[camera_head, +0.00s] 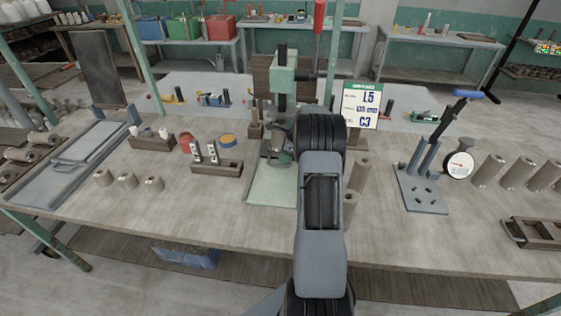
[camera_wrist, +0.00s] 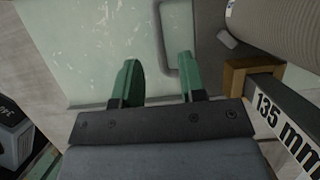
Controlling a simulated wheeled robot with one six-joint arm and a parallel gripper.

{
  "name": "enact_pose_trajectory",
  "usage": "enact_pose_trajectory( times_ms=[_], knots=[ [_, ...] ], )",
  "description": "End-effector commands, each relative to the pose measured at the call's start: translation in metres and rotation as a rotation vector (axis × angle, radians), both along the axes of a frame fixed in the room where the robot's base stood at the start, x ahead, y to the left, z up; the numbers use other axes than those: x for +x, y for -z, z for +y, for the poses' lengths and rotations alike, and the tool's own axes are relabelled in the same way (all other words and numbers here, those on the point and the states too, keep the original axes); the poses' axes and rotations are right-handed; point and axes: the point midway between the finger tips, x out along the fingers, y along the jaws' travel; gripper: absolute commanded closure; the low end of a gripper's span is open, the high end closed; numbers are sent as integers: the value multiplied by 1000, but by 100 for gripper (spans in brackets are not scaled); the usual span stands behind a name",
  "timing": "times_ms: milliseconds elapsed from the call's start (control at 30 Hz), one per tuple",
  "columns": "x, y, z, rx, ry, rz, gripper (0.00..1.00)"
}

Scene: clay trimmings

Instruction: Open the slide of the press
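The pale green press (camera_head: 284,75) stands at the middle of the bench, with a red-handled lever (camera_head: 319,18) and a pale green base plate (camera_head: 270,190). My gripper (camera_head: 279,156) is low over this base, partly hidden by my arm. In the wrist view, my gripper (camera_wrist: 158,62) has its two green fingers apart, with nothing clamped. A grey loop-shaped handle (camera_wrist: 161,38) lies over a pale green surface (camera_wrist: 95,40). One bar of it shows between the fingers, and the right finger overlaps its lower end. Whether a finger touches it, I cannot tell.
A block labelled "135 mm" (camera_wrist: 285,115) and a clay cylinder (camera_wrist: 285,25) are close on the right in the wrist view. A wooden rack (camera_head: 217,168) stands left of the base. A grey lever stand (camera_head: 424,180) and gauge (camera_head: 458,165) are to the right.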

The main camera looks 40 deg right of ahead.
Motion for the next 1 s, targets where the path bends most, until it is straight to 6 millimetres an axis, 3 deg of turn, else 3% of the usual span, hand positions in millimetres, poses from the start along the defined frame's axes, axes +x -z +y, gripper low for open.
enact_pose_trajectory(
  times_ms=[300,733,1000],
  knots=[
    [9,32,10,0,-1,0,62],
    [11,38,11,-1,-1,-1,62],
    [11,38,11,-2,-1,-1,88]
  ],
)
